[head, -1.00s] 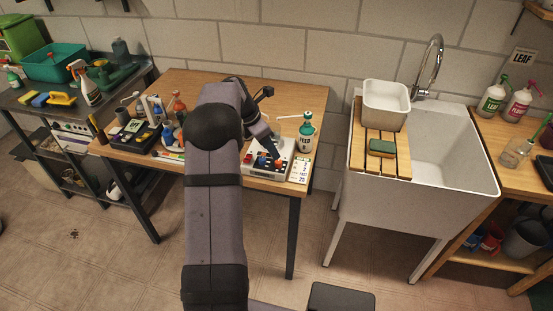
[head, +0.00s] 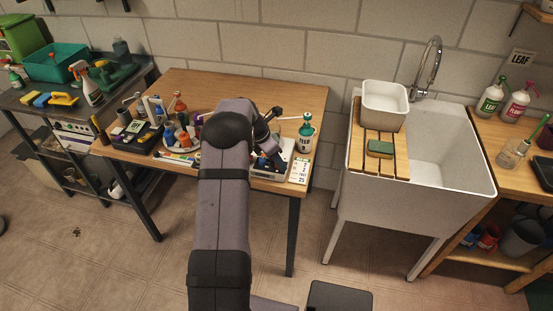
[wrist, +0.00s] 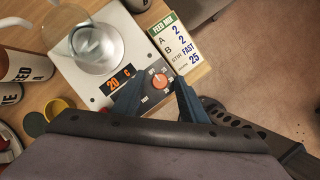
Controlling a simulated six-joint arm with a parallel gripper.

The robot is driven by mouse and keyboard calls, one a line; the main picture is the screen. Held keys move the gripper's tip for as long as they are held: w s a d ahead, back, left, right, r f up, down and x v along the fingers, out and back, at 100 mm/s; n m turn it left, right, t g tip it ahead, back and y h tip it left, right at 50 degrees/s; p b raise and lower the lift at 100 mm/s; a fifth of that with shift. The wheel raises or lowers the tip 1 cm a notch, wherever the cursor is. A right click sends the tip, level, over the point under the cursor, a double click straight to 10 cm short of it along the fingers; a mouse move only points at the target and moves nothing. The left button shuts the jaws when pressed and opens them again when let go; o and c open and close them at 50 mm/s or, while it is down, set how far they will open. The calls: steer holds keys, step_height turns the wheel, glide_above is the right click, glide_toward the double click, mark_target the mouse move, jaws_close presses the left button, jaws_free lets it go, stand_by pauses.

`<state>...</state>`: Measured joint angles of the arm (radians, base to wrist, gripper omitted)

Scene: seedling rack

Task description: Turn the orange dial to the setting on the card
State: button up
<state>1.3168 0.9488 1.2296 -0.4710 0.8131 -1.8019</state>
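The orange dial (wrist: 158,80) sits on the dark front panel of a white stirrer unit (wrist: 97,84), with its pointer mark roughly upward in the wrist view. A lit display (wrist: 120,79) on the unit reads 20 C. My gripper (wrist: 157,84) is open, with one blue-grey finger on each side of the dial; I cannot tell if either touches it. In the head view the card (head: 299,171) shows, but my arm hides the dial.
A clear glass vessel (wrist: 92,45) stands on the unit. A green-topped bottle (head: 305,133) is behind the card. Bottles and small items crowd the table's left part. The wooden table (head: 235,88) is clear toward the back. A sink (head: 450,165) stands to the right.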

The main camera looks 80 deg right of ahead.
steer(key=shift+c, duration=0.6)
jaws_close()
steer(key=shift+m, duration=0.4)
steer(key=m+g+y, duration=0.1)
steer(key=m, duration=0.2)
steer(key=shift+w+d, duration=0.1)
steer(key=shift+d, duration=0.05)
steer(key=shift+m+y, duration=0.7)
steer(key=shift+m, duration=1.2)
